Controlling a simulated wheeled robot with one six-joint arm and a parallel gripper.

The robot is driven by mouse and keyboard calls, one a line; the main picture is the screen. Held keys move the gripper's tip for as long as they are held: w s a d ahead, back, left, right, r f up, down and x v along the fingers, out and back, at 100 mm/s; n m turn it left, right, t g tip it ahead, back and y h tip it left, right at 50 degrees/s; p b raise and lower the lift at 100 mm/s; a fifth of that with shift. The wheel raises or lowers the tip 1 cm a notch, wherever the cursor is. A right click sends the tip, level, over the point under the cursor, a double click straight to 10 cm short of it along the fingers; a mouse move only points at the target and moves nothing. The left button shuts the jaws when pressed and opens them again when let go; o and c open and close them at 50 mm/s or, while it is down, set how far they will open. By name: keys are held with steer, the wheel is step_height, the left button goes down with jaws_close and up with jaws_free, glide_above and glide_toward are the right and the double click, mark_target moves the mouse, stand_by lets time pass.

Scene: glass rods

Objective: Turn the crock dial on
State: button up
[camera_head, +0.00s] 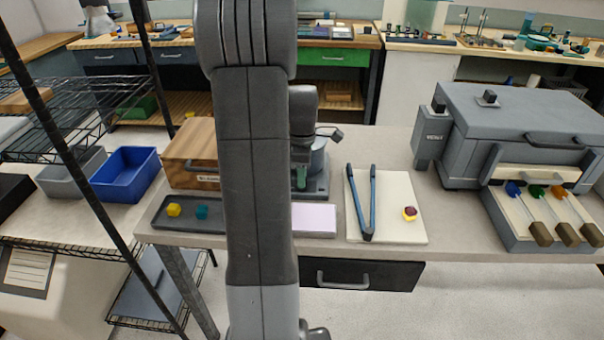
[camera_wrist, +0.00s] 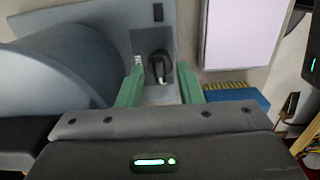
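The crock is a grey round vessel (camera_head: 319,160) on a flat dark base (camera_head: 319,188), largely hidden behind my arm in the head view. Its curved grey body (camera_wrist: 65,70) fills the left of the wrist view. The crock dial (camera_wrist: 157,68) is a small dark knob with a light mark, on a grey panel beside the body. My gripper (camera_wrist: 160,88) is open, with one green finger on each side of the dial. Gaps show between the fingers and the knob; whether the tips reach its depth I cannot tell. In the head view, only a bit of green finger (camera_head: 301,177) shows.
A pale lilac pad (camera_head: 314,219) lies in front of the crock; it also shows in the wrist view (camera_wrist: 235,30). A cream board (camera_head: 400,225) with blue tongs (camera_head: 371,205) lies to the right. A wooden box (camera_head: 190,152) and dark tray (camera_head: 185,224) stand left.

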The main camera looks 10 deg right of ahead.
steer(key=shift+f, duration=0.15)
jaws_close()
steer(key=shift+m, duration=0.4)
steer(key=m, duration=0.3)
steer(key=shift+m+p, duration=0.3)
steer(key=shift+m, duration=0.1)
steer(key=m, duration=0.9)
steer(key=shift+p, duration=0.3)
steer(key=m, duration=0.4)
steer(key=shift+m, duration=0.3)
